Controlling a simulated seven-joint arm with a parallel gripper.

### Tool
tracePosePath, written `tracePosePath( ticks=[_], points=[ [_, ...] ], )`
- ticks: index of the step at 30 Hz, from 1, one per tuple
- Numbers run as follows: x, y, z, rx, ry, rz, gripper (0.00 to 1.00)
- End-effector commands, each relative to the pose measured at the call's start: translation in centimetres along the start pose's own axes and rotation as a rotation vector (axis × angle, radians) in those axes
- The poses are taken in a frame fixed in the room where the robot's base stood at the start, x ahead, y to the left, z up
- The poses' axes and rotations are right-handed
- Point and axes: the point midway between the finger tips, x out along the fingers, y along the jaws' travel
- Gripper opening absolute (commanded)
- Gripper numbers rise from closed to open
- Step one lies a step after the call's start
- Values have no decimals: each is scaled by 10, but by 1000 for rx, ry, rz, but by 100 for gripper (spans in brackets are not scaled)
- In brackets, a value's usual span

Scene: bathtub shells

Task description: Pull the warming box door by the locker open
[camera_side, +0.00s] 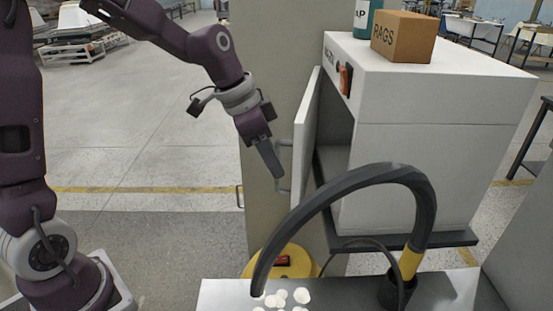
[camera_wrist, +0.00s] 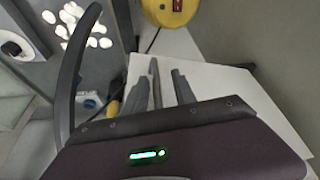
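The white warming box (camera_side: 435,140) stands on a shelf, with its door (camera_side: 307,130) ajar on the left side and a dark gap behind it. The door's outer face also shows in the wrist view (camera_wrist: 235,88). A grey bar handle (camera_side: 284,188) sticks out from the door. My gripper (camera_side: 272,165) is at the handle, pointing down and right. In the wrist view, my two fingers (camera_wrist: 160,92) stand apart, with the handle bar (camera_wrist: 154,78) between them, nearer the left finger. A gap shows on the right of the bar; firm contact cannot be seen.
The beige locker (camera_side: 285,60) stands close behind the door. A cardboard RAGS box (camera_side: 402,38) and a teal bottle (camera_side: 366,18) sit on top of the box. A thick black hose (camera_side: 345,185) arches in front, above a metal table with white pieces (camera_side: 283,298).

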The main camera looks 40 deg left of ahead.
Motion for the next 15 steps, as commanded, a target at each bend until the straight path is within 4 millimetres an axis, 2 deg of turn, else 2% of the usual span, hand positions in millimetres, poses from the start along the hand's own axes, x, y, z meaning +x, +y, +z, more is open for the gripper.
tracePosePath(
  ticks=[4,15],
  points=[
    [3,6,-8,0,0,1,32],
    [-2,5,-9,-2,2,-2,32]
  ],
)
